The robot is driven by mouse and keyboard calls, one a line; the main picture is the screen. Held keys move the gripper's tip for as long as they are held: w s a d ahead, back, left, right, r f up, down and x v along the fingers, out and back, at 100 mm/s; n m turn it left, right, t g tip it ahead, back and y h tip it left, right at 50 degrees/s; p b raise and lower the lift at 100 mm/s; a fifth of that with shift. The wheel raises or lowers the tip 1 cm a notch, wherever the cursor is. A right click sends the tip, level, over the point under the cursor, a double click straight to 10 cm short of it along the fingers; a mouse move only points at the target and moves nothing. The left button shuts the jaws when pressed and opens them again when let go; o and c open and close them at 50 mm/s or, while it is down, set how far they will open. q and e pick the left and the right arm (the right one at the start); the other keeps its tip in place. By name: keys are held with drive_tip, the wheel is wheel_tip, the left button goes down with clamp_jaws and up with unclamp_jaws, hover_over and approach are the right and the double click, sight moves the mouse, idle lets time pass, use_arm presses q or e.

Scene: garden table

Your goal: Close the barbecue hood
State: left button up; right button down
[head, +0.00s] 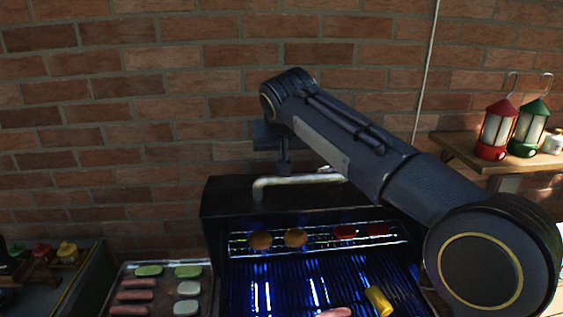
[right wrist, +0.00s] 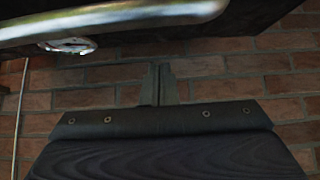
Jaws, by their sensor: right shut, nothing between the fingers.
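The barbecue hood (head: 228,196) stands open at the back of the grill, dark, with a pale metal handle (head: 262,184) along its upper edge. In the right wrist view the handle (right wrist: 110,22) crosses the top of the picture, with the dark hood (right wrist: 250,18) beside it. My right gripper (head: 284,168) points down at the handle in the head view. Its fingers also show in the right wrist view (right wrist: 159,86), shut with nothing between them and apart from the handle there. Contact is unclear in the head view. My right arm hides part of the handle and hood. My left gripper is out of view.
The grill grate (head: 285,285) holds a sausage and a yellow item, with patties on the upper rack (head: 320,236). A food tray (head: 118,286) stands to the left. Red (head: 497,130) and green (head: 529,128) lanterns stand on a wooden shelf at right. A brick wall (head: 150,100) is behind.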

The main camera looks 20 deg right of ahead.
sight(281, 195)
drive_tip(key=s, duration=0.2)
drive_tip(key=s+f, duration=0.1)
drive_tip(key=shift+s+a, duration=0.15)
drive_tip(key=shift+a, duration=0.25)
drive_tip(key=shift+s+a+f, duration=0.1)
drive_tip(key=shift+s+f, duration=0.05)
drive_tip(key=shift+f, duration=0.1)
drive_tip(key=shift+s, duration=0.1)
